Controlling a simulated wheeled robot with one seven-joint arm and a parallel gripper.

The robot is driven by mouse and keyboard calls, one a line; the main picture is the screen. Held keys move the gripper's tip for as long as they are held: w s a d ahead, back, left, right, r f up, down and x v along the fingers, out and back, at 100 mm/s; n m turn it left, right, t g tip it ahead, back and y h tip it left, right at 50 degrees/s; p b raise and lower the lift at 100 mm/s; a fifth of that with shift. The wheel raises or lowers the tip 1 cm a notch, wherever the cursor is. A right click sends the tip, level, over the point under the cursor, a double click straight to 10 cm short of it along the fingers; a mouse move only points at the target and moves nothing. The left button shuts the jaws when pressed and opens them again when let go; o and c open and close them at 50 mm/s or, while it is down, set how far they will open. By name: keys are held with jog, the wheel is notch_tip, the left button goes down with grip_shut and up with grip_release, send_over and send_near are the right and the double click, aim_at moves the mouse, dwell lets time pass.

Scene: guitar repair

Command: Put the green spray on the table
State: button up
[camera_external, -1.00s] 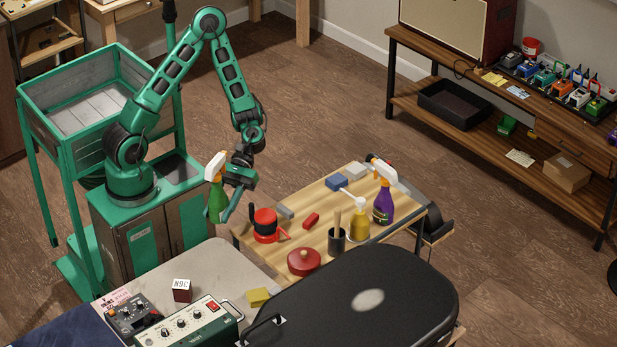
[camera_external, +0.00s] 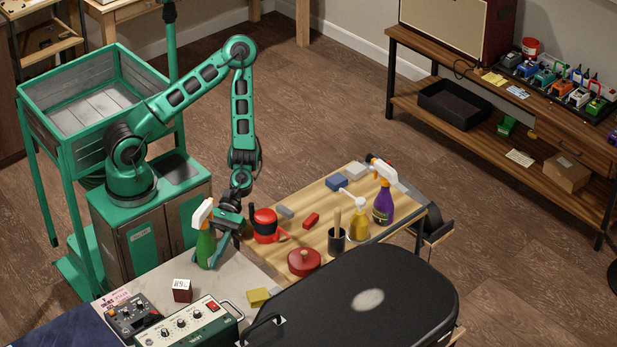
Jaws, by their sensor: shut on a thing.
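The green spray bottle (camera_external: 205,248) has a white head with an orange nozzle and stands upright in my grasp. My gripper (camera_external: 214,232) is shut on it from the right side. The bottle's base is at the far left edge of the grey-topped table (camera_external: 228,270); I cannot tell whether it touches the top or hangs just above it. The wooden table (camera_external: 285,235) is to the right of my gripper, with a purple spray bottle (camera_external: 383,204) and a yellow pump bottle (camera_external: 359,220) on it.
A red-and-black pot (camera_external: 265,226) is close to my gripper's right. Bare grey surface lies between cube and yellow block.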

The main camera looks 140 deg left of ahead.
aim_at(206, 235)
jog(key=shift+f, duration=0.25)
jog(key=o, duration=1.4)
jog(key=shift+c, duration=0.2)
jog(key=v, duration=0.3)
jog(key=shift+a, duration=0.1)
jog(key=shift+r, duration=3.5)
